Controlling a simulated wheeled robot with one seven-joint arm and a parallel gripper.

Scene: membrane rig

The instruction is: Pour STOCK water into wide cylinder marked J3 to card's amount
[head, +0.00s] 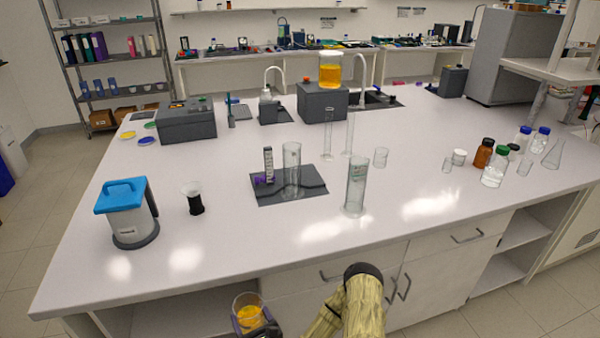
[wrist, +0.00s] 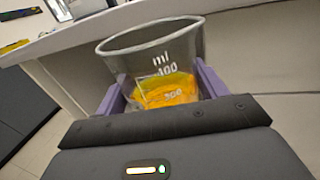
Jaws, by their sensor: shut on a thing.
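My gripper (wrist: 160,90) is shut on a clear beaker (wrist: 152,50) with white "ml" markings and some orange-yellow liquid low inside. In the head view the beaker (head: 248,306) is in front of the bench, below its near edge, slightly tilted. One wide clear cylinder (head: 291,165) stands on a dark mat (head: 290,197) at mid-bench. Another wide cylinder (head: 355,187) stands right of the mat. Two narrower cylinders (head: 328,135) (head: 350,132) stand behind. The labels J3 and STOCK are not readable. A small upright grey piece (head: 268,164) stands on the mat; its writing is unreadable.
A blue-lidded jug (head: 127,212) and a black-based funnel-like piece (head: 195,200) stand at left. A jar of amber liquid (head: 330,70) sits on a grey box (head: 322,103) behind. Bottles (head: 495,168) and glassware stand at right. The front middle of the bench is clear.

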